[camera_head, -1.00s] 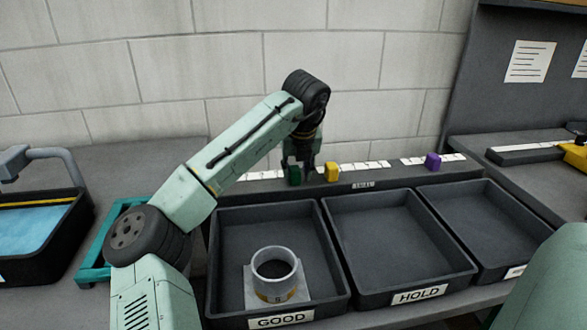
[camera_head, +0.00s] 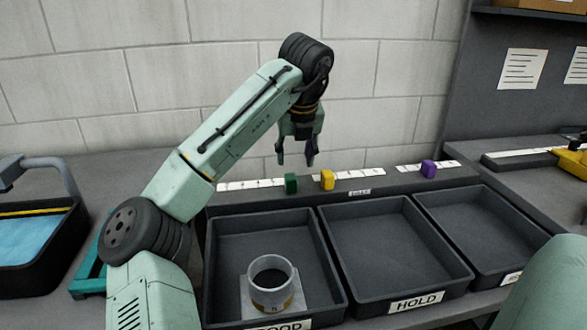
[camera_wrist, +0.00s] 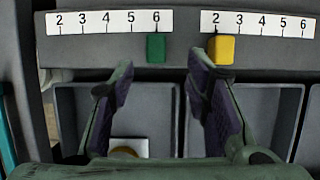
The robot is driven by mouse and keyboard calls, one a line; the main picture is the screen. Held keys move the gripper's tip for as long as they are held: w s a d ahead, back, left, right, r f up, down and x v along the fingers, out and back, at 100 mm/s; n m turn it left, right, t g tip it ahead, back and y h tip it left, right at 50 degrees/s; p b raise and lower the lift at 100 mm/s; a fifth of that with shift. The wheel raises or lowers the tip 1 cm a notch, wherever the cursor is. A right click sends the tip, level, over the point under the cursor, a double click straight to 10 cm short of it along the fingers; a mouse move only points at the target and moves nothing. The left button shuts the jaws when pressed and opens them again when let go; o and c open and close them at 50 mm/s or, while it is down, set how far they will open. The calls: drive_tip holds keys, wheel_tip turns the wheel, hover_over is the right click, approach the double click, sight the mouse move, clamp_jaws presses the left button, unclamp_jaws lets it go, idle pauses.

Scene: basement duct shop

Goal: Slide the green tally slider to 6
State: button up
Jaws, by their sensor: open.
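The green slider (camera_head: 291,183) sits on the tally rail (camera_head: 390,182) behind the bins. In the wrist view the green slider (camera_wrist: 156,48) stands at the right end of its white scale (camera_wrist: 105,22), directly below the 6. My gripper (camera_head: 296,161) is raised above the rail, open and empty, with its fingers pointing down. In the wrist view my gripper (camera_wrist: 165,85) shows its two fingers spread apart, with the green slider between and beyond them, touching neither finger. The yellow slider (camera_wrist: 222,50) is near the 2 of the neighbouring scale.
A purple slider (camera_head: 429,169) is farther right on the rail. Dark bins stand in front, including the GOOD bin (camera_head: 222,312) with a grey ring-shaped part (camera_head: 270,285) and an empty HOLD bin (camera_head: 389,251).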

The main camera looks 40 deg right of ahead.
drive_tip(key=shift+v, duration=1.5)
